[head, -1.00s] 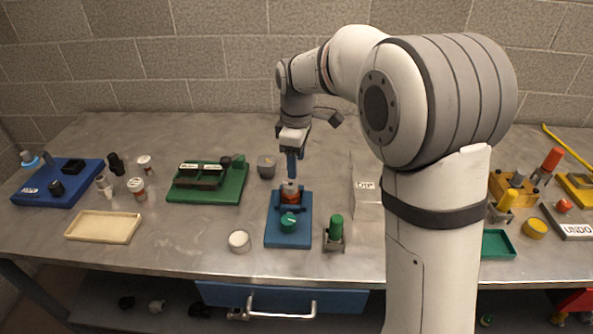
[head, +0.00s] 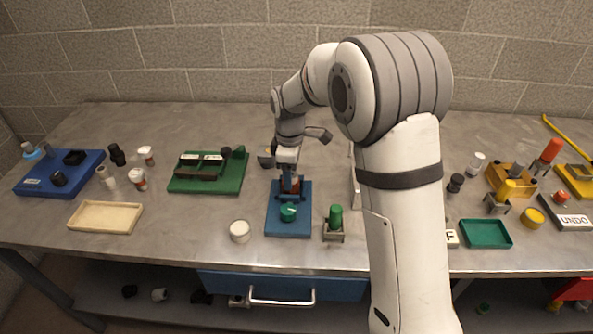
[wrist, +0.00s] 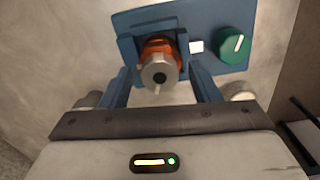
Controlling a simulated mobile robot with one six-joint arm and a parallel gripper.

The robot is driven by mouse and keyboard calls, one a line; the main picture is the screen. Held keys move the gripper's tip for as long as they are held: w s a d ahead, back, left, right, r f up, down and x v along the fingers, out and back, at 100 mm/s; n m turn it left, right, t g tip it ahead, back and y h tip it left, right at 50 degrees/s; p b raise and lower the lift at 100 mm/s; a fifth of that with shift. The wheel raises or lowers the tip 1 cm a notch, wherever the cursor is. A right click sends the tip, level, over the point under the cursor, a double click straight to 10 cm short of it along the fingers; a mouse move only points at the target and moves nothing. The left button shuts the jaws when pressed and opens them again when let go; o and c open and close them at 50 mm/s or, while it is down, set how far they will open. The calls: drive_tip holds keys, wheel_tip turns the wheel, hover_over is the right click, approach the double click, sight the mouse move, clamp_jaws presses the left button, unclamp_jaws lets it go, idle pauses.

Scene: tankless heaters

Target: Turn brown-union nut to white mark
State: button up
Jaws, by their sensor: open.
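The brown union (wrist: 160,44) is an orange-brown ring in a blue holder on the blue board (wrist: 205,12). A grey metal nut (wrist: 159,70) with a dark centre hole faces the wrist camera, and a thin pale pointer shows at its near edge. A small white mark (wrist: 196,47) is on the board to the right of the union. My gripper (wrist: 161,80) is open, its blue fingers on the left and right of the nut; contact cannot be told. In the head view my gripper (head: 290,188) is low over the board and hides most of the union.
A green knob (wrist: 234,46) with a white line is on the same board. A green-capped part (head: 335,218) stands to the board's right and a white round jar (head: 240,231) to its left. A green fixture (head: 235,178) is farther left.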

drive_tip(key=shift+c, duration=0.3)
drive_tip(key=c, duration=0.9)
drive_tip(key=shift+d, duration=0.6)
drive_tip(key=shift+c, duration=0.2)
drive_tip(key=shift+a, duration=0.65)
